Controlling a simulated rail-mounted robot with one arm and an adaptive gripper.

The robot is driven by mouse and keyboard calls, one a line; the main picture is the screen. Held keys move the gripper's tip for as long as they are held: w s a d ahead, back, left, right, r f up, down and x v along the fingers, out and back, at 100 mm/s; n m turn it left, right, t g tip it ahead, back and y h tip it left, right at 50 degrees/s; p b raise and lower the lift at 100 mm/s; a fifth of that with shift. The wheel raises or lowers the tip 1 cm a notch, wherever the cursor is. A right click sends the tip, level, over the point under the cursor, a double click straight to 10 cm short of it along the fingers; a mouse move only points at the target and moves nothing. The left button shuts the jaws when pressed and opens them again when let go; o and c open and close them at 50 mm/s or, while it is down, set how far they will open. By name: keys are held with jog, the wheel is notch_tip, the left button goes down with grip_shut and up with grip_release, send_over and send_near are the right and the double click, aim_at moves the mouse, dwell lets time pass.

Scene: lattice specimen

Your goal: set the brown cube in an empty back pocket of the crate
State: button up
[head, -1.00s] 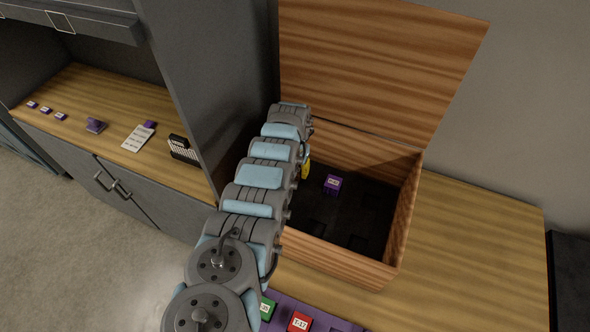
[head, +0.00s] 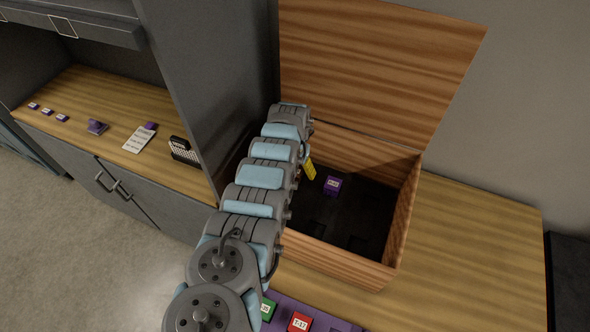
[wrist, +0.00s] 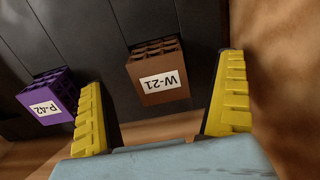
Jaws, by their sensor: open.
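The brown cube (wrist: 158,74), labelled W-21 with a latticed top, stands in the dark interior of the wooden crate (head: 337,262). My gripper (wrist: 160,75) is open, with one yellow finger on each side of the cube and a visible gap at both sides. In the head view one yellow finger (head: 310,169) shows inside the crate's back left part; my arm hides the cube there. A purple cube (head: 332,185), labelled P-42, sits beside it in the crate and also shows in the wrist view (wrist: 49,98). I cannot tell how deep the brown cube sits in its pocket.
The crate's lid (head: 380,65) stands open at the back. A purple tray (head: 330,322) with a green cube (head: 266,309) and a red cube (head: 299,321) lies in front. A grey cabinet wall (head: 215,90) rises close to my arm's left. The crate's front and right floor looks free.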

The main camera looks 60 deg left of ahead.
jog(key=shift+r+p, duration=1.95)
jog(key=shift+r, duration=0.1)
jog(key=shift+r, duration=0.15)
